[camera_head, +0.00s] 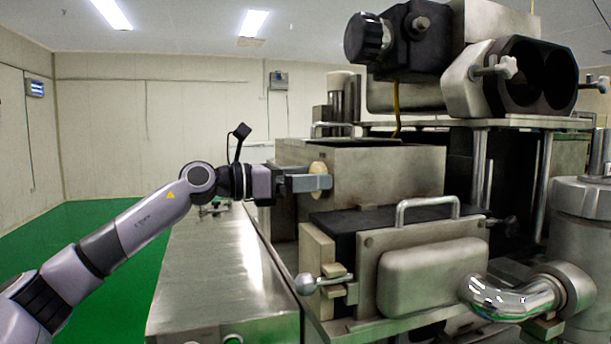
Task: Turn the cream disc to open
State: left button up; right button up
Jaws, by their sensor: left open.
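The cream disc (318,168) stands on the left side face of the steel box of the encrusting machine (385,175). My left gripper (326,183) reaches in from the left at the height of the disc. Its fingers are open and lie at the disc, covering its lower middle part. I cannot tell whether the fingers touch it. The upper edge of the disc shows above the fingers. My right gripper is not in view.
A steel table (205,275) lies below my left arm. A lower steel box with a bar handle (428,208) and a ball-ended lever (306,284) stand in front of the disc. A polished pipe elbow (512,298) is at the right. Open green floor lies at the left.

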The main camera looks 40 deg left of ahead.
pick_arm(q)
jog(key=c, duration=1)
jog(key=n, duration=0.6)
jog(key=n+p, duration=0.1)
jog(key=n, duration=0.5)
jog(key=n+p, duration=0.1)
jog(key=n, duration=0.4)
jog(key=shift+w+a+f+n, duration=0.15)
jog(key=shift+a+f+n, duration=0.15)
jog(key=shift+a+n, duration=0.1)
jog(key=o, duration=1)
